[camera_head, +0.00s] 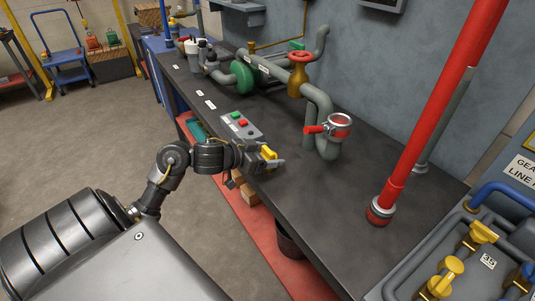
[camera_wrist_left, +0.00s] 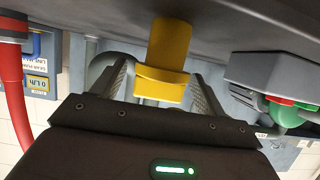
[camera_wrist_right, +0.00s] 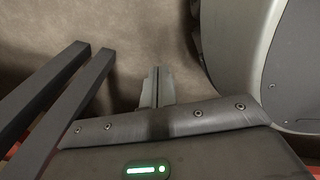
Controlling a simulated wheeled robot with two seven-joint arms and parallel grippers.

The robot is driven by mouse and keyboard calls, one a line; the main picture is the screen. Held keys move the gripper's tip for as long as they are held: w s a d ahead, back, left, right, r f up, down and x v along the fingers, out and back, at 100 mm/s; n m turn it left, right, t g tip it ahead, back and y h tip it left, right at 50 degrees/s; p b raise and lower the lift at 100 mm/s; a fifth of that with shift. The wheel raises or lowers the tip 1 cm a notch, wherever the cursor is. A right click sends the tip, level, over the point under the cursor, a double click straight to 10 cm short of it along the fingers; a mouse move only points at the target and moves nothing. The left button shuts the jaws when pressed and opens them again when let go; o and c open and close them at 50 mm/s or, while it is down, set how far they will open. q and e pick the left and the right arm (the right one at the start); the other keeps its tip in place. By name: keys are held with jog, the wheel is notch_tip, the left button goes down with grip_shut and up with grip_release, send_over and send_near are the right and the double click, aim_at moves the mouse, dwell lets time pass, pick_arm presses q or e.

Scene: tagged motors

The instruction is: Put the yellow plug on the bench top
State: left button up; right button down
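The yellow plug (camera_head: 268,152) is at the tips of my left gripper (camera_head: 274,162), over the bench top (camera_head: 225,93) near its front edge. I cannot tell whether the plug touches the bench. My right gripper (camera_wrist_right: 157,82) shows only in the right wrist view; its fingers are together with nothing between them.
A grey button box (camera_head: 240,125) with red and green buttons stands just beside the left gripper. A pipe with a red-handled clamp (camera_head: 338,127) rises behind it, and a red vertical pipe (camera_head: 405,150) stands to the right. The bench between them is clear.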

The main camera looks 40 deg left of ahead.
aim_at(266, 153)
pick_arm(q)
jog(key=shift+r, duration=0.1)
jog(key=shift+s+r, duration=0.15)
jog(key=shift+s, duration=0.05)
jog(key=v, duration=0.3)
jog(key=shift+p, duration=0.4)
jog(key=p+v, duration=0.1)
jog(key=v, duration=0.7)
jog(key=shift+s, duration=0.25)
pick_arm(e)
jog(key=shift+s+r, duration=0.25)
jog(key=shift+s, duration=0.3)
jog(key=shift+s+r, duration=0.2)
jog(key=shift+s, duration=0.3)
pick_arm(q)
jog(key=shift+a, duration=0.1)
